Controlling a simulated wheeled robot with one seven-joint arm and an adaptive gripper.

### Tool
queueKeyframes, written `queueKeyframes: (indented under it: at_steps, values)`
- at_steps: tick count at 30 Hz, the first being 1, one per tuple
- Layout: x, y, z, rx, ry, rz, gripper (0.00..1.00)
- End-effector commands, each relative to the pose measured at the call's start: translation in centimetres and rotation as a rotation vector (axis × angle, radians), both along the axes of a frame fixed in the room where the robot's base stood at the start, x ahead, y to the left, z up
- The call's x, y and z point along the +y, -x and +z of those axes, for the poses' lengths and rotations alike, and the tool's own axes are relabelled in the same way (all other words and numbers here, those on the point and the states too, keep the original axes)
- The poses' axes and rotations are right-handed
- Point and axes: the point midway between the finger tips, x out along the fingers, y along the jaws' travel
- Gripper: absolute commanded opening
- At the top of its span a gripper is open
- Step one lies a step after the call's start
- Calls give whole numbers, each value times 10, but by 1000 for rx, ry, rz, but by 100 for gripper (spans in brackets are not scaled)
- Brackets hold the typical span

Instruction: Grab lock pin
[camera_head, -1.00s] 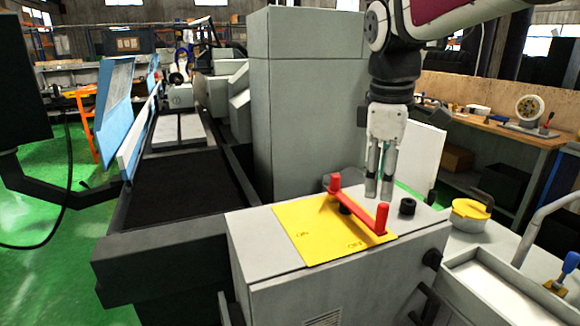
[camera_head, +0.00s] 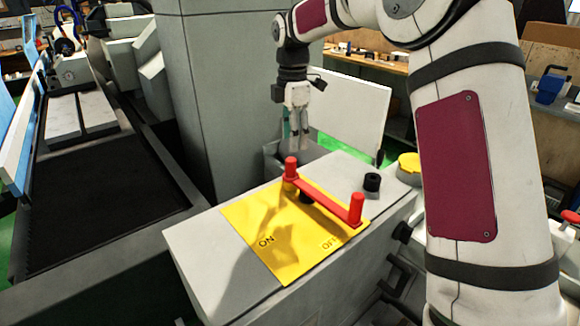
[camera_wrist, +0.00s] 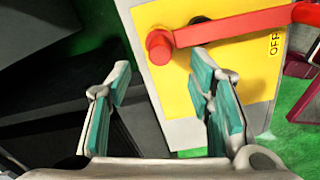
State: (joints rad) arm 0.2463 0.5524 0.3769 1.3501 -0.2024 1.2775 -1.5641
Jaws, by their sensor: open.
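A red lever (camera_head: 325,197) lies across a yellow plate (camera_head: 285,255) marked ON and OFF. It has an upright red peg (camera_head: 291,168) at its far left end and another (camera_head: 355,208) at its right end. No part is labelled as the lock pin; I cannot tell for sure which it is. My gripper (camera_head: 296,148) points down at the cabinet's far edge, by the far left peg. In the wrist view that peg (camera_wrist: 158,46) shows ahead, beyond the gap between my open fingers (camera_wrist: 160,78). Nothing is between the fingers.
The plate sits on a grey cabinet (camera_head: 205,249). A black knob (camera_head: 372,182) stands on its top, right of the lever. A tall grey column (camera_head: 207,90) rises left of my gripper. A white panel (camera_head: 350,115) stands behind, and a yellow-lidded container (camera_head: 409,165) is at right.

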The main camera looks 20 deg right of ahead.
Motion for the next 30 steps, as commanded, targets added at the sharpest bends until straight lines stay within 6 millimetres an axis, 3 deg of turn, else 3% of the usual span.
queueKeyframes:
  at_steps: [3,13,21,30]
  values:
    - [0,1,-21,4,1,1,48]
    - [2,1,-47,2,0,1,48]
    - [4,1,-83,2,1,0,48]
    - [5,-1,-90,-1,1,0,48]
